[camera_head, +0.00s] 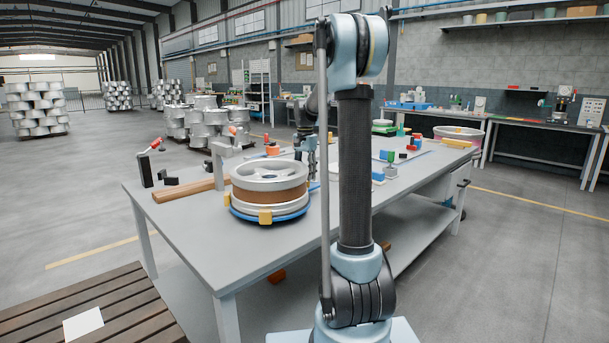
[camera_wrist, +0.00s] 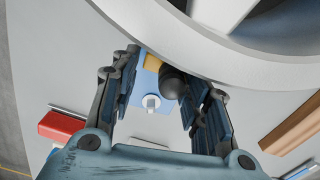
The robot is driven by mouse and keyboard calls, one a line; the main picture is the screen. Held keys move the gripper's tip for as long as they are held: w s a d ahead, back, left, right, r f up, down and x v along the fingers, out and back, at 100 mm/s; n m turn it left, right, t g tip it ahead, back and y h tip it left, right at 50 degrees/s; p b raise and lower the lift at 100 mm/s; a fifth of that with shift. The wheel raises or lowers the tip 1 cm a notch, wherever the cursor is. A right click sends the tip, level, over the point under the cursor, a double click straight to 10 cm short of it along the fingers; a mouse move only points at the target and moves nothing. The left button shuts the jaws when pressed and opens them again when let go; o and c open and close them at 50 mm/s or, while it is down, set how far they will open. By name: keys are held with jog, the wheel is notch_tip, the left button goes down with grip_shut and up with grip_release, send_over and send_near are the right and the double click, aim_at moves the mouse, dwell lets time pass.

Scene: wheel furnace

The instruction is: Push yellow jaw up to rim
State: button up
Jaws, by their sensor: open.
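A silver wheel rim (camera_head: 270,172) with a brown band lies on a round blue base on the grey table. Yellow jaws (camera_head: 265,216) show at its near side and left side. In the wrist view the rim (camera_wrist: 215,58) curves across the top. A yellow jaw (camera_wrist: 153,62) sits at its edge, on a light-blue block with a pale bolt and a black ball knob (camera_wrist: 172,82). I cannot tell whether this jaw touches the rim. My gripper (camera_wrist: 158,72) is open, its fingers on either side of the block and knob. In the head view my gripper (camera_head: 307,148) is behind the wheel, partly hidden.
A wooden bar (camera_head: 183,190) and a grey upright clamp stand left of the wheel on the table (camera_head: 185,240). Small coloured parts (camera_head: 390,170) lie to the right. The wrist view shows a red block (camera_wrist: 62,127) at left and a brown bar (camera_wrist: 292,125) at right.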

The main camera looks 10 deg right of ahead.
jog(key=shift+w+r, duration=0.2)
jog(key=shift+r, duration=0.3)
jog(key=r, duration=0.8)
jog(key=shift+w+r, duration=0.1)
jog(key=shift+w, duration=0.15)
jog(key=r, duration=0.2)
jog(key=shift+s+r, duration=0.35)
jog(key=shift+s, duration=0.05)
